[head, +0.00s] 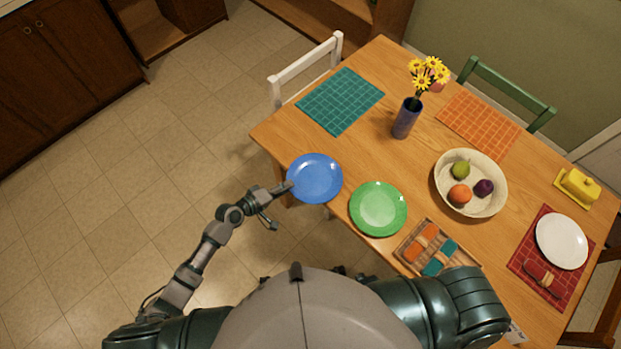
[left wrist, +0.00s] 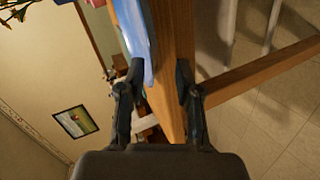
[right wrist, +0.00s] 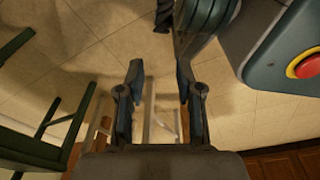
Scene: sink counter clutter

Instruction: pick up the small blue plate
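The small blue plate (head: 315,178) lies flat at the near left edge of the wooden table in the head view. Its rim shows edge-on in the left wrist view (left wrist: 137,38). My left gripper (head: 279,205) is open at the plate's left rim. I cannot tell whether a finger touches the plate. My right gripper (right wrist: 156,80) is open and empty, with floor behind it; the head view does not show it.
A green plate (head: 378,209) sits just right of the blue plate. A white chair (head: 306,68) stands at the table's left side.

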